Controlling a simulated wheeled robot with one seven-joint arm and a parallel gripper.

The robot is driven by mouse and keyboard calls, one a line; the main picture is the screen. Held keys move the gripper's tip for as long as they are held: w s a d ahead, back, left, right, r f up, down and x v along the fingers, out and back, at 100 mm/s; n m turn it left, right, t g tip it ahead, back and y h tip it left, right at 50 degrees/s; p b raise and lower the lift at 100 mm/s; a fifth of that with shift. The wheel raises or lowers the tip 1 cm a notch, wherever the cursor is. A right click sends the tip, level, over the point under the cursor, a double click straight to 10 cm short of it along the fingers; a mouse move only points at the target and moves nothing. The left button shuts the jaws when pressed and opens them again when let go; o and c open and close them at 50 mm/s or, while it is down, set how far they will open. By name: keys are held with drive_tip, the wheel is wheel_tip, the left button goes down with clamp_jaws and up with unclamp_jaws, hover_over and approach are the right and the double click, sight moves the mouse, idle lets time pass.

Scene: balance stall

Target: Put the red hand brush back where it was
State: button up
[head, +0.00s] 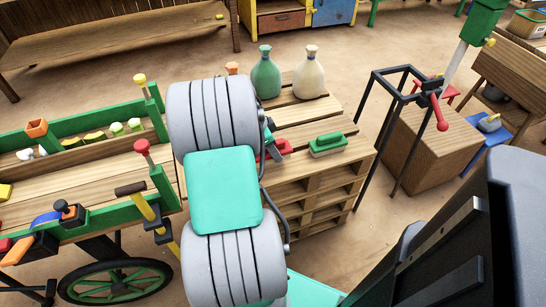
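A red object (282,146), probably the red hand brush, shows in small part beside my arm on the slatted wooden pallet stack (290,108). My arm hides most of it. My gripper (277,142) is just at this red piece and largely hidden behind my arm links. I cannot tell whether its fingers are apart or closed on the red piece, nor whether the piece rests on the slats. A green hand brush (328,143) with a pale base lies on the stack just to the right.
A green sack (265,76) and a cream sack (309,76) stand at the back of the stack. A green-railed cart (90,185) with tools is on the left. A black metal frame (385,125) and wooden block (440,145) stand right. Sandy floor lies between.

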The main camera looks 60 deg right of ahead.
drive_tip(key=shift+d+f+b, duration=0.2)
drive_tip(key=shift+f+b, duration=0.2)
drive_tip(key=shift+f, duration=1.35)
drive_tip(key=shift+f, duration=0.1)
drive_tip(key=shift+f, duration=0.15)
drive_tip(key=o, duration=1.3)
drive_tip(key=shift+w+r, duration=0.1)
drive_tip(key=shift+r, duration=0.3)
drive_tip(key=p+v, duration=0.2)
drive_tip(key=v, duration=0.9)
drive_tip(key=shift+a+r, duration=0.2)
drive_tip(key=shift+r, duration=0.1)
